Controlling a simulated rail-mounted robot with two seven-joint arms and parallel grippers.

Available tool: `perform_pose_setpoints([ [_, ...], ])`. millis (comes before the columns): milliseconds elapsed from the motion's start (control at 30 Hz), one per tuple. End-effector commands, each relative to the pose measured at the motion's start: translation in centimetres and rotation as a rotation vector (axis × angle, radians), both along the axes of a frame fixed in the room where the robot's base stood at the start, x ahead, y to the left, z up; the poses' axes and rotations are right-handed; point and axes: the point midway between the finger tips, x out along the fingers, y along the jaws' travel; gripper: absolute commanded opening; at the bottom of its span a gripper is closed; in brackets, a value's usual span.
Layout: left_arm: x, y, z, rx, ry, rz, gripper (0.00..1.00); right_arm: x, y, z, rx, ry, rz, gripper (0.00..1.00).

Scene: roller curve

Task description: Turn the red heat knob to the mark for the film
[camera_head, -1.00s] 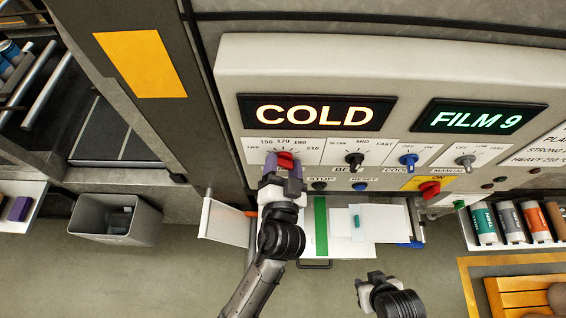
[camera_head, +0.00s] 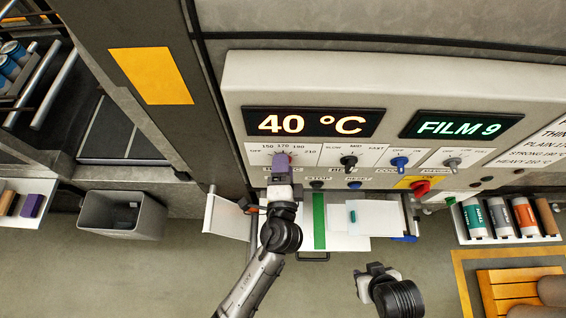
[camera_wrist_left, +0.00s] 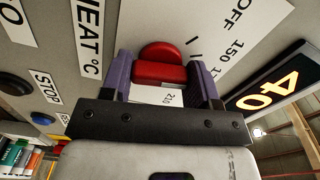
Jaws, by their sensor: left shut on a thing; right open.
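The red heat knob (camera_wrist_left: 158,68) sits between the two purple fingers of my left gripper (camera_wrist_left: 166,88) in the left wrist view, and the gripper is shut on it. In the head view the left gripper (camera_head: 281,165) covers most of the knob on its dial (camera_head: 285,147), marked OFF, 150, 170, 190, 210. The knob's exact pointing is hidden by the fingers. The temperature display (camera_head: 314,122) reads 40 °C. The other display (camera_head: 461,125) reads FILM 9. My right gripper (camera_head: 374,271) is open and empty, low in front of the panel.
A tray (camera_head: 348,242) with a green strip lies below the panel. A grey bin (camera_head: 122,215) stands at left.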

Motion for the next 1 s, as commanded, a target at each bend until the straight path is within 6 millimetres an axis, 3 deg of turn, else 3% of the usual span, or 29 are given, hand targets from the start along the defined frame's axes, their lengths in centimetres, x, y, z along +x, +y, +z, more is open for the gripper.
perform_pose_setpoints([
  [400,0.00,-0.03,0.06,0.158,-0.003,-0.001,0.32,-0.01,-0.03,1.08,-0.001,0.000,0.001,0.43],
  [933,0.00,-0.04,-0.01,0.177,-0.003,-0.002,0.32,-0.02,-0.30,1.11,-0.010,0.001,0.007,0.43],
  [967,0.00,-0.04,-0.01,0.176,-0.003,-0.002,0.56,-0.02,-0.30,1.11,-0.010,0.001,0.006,0.43],
  [1000,0.00,-0.04,-0.01,0.176,-0.003,-0.002,0.60,-0.02,-0.29,1.11,-0.010,0.001,0.006,0.43],
])
